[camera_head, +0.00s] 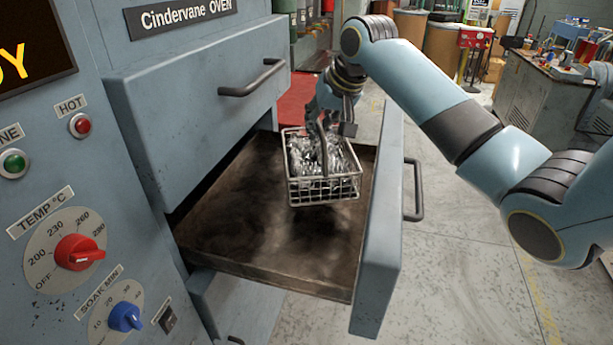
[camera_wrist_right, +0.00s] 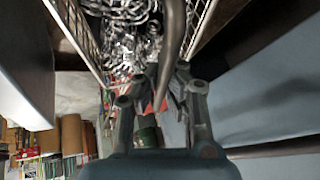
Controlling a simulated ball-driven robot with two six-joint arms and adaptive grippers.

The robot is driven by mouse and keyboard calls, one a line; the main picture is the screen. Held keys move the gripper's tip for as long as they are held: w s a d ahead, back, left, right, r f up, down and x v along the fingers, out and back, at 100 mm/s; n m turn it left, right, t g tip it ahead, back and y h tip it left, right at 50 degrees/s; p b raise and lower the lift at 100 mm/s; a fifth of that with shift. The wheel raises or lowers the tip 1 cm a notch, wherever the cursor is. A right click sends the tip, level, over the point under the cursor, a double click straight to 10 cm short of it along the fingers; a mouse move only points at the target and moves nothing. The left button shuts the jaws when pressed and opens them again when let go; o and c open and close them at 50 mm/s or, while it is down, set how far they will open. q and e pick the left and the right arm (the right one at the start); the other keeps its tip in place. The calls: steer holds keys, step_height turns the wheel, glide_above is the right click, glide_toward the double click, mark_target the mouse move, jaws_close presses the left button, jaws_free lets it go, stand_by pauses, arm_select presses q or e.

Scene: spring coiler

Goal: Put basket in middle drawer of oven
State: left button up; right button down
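The wire basket (camera_head: 322,190), full of shiny metal springs, hangs upright over the open middle drawer (camera_head: 215,240) of the oven (camera_head: 180,110). Whether its base touches the drawer floor is hard to tell; a shadow shows below it. My right gripper (camera_head: 323,118) is at the basket's arched handle, shut on it. In the right wrist view the fingers (camera_wrist_right: 160,92) close around the handle (camera_wrist_right: 172,45), with springs and mesh walls beyond. My left gripper does not show.
The upper drawer (camera_head: 200,90) is shut above the open one. The open drawer's front panel (camera_head: 380,230) with its handle stands to the right. The lower drawer (camera_head: 240,305) lies beneath. Brown drums (camera_head: 443,42) and a workbench (camera_head: 545,95) stand farther back.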

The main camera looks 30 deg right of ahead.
mark_target(318, 153)
step_height(318, 153, down, 7)
steer(key=shift+f+p, duration=0.1)
steer(key=shift+p, duration=0.25)
steer(key=c, duration=2)
jaws_free()
steer(key=shift+f, duration=0.1)
steer(key=o, duration=0.5)
steer(key=v, duration=1.2)
